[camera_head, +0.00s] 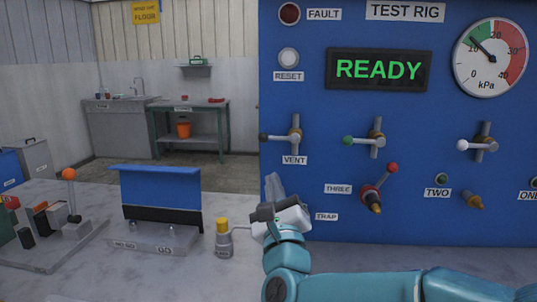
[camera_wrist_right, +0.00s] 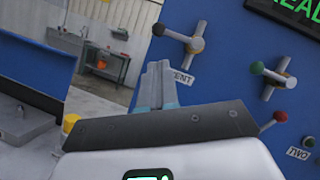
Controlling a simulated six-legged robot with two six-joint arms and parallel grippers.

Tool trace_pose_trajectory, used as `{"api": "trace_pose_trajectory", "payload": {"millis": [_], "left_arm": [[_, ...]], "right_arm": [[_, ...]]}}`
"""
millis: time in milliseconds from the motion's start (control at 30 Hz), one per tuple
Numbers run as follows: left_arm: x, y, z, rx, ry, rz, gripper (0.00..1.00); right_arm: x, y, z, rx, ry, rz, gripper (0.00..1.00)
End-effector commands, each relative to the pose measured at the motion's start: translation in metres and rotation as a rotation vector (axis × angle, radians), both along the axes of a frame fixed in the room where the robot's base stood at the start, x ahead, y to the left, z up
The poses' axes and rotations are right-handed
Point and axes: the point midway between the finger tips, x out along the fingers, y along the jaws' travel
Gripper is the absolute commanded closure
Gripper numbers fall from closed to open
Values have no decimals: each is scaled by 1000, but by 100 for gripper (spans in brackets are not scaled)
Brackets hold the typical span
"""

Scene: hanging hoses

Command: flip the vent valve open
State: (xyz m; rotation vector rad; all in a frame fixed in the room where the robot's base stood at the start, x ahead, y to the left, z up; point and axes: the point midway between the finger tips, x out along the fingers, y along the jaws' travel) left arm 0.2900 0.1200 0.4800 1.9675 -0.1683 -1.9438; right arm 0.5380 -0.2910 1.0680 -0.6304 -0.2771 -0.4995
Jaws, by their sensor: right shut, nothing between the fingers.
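The vent valve (camera_head: 296,134) is on the blue test rig panel, above the VENT label (camera_head: 294,160). Its lever lies roughly level, with a black knob (camera_head: 264,137) at its left end. The valve also shows in the right wrist view (camera_wrist_right: 196,44), beyond the fingers. My right gripper (camera_head: 272,184) is below and a little left of the valve, with its fingers pointing up. Its fingers are shut together and empty, and in the right wrist view (camera_wrist_right: 157,78) they are apart from the lever. My left gripper is not in view.
Two similar valves, green-knobbed (camera_head: 376,138) and white-knobbed (camera_head: 478,144), are to the right. A red-knobbed lever (camera_head: 375,193) is right of my gripper. A yellow-topped cylinder (camera_head: 223,240) and a blue-topped stand (camera_head: 160,190) are on the bench to the left.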

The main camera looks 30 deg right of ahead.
Motion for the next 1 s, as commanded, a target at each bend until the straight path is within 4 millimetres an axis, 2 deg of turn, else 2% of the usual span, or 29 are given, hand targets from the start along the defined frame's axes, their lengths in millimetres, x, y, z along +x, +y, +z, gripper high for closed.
{"api": "trace_pose_trajectory", "payload": {"millis": [300,500,667,1000], "left_arm": [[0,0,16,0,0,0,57],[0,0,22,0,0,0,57],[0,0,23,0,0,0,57],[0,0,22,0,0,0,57]], "right_arm": [[51,-22,25,0,0,-2,100],[75,-31,34,0,-1,-1,100],[82,-35,37,0,0,0,100],[82,-35,36,1,-1,0,100]]}}
